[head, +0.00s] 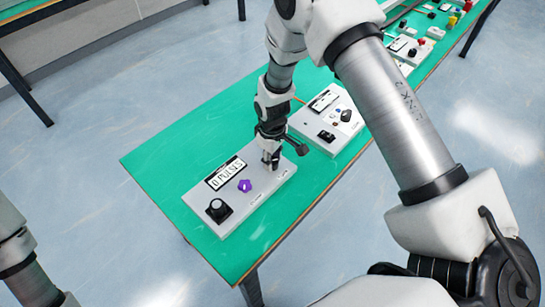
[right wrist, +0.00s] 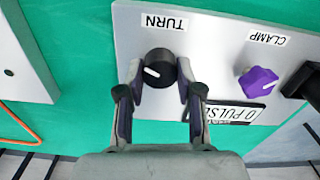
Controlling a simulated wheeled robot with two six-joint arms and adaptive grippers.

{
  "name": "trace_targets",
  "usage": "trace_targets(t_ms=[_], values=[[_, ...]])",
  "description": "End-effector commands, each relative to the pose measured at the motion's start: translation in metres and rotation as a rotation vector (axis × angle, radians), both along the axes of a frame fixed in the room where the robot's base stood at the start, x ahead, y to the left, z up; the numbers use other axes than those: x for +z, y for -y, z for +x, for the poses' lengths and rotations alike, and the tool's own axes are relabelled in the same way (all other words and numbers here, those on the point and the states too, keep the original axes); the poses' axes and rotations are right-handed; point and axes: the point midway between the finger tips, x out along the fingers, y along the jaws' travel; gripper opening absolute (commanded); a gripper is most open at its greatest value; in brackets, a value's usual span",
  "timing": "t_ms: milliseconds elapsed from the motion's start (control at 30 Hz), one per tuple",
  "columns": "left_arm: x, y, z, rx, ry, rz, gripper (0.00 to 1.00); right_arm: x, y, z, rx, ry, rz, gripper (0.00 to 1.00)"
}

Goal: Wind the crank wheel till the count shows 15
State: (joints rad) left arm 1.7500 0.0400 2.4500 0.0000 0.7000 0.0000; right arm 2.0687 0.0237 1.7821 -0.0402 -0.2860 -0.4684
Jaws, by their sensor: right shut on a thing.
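A light grey control panel (head: 262,206) lies on the green table. Its display (head: 225,172) reads "0 PULSES"; part of the same display (right wrist: 238,112) shows in the right wrist view. A round black knob with a white pointer line, labelled TURN (right wrist: 158,68), sits at one end of the panel. My right gripper (head: 270,162) reaches down over that end. In the right wrist view its two fingers (right wrist: 156,80) are shut on the TURN knob, one on each side. No separate crank handle shows. My left gripper is out of view.
A purple knob labelled CLAMP (head: 245,186) sits mid-panel. A black knob on a dark base (head: 218,211) is at the panel's near left end. Another grey panel (head: 328,117) stands just beyond my right gripper. Bare green table (head: 165,165) lies to the left.

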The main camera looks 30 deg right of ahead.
Motion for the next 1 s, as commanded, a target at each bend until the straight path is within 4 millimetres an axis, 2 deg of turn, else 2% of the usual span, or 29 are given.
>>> trace_targets(t_ms=[600, 1000], values=[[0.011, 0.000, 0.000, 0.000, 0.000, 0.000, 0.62, -0.001, 0.000, -0.001, -0.540, -0.004, 0.000, 0.01], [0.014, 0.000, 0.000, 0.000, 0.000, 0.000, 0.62, -0.002, 0.001, -0.002, -0.747, -0.005, 0.000, 0.01]])
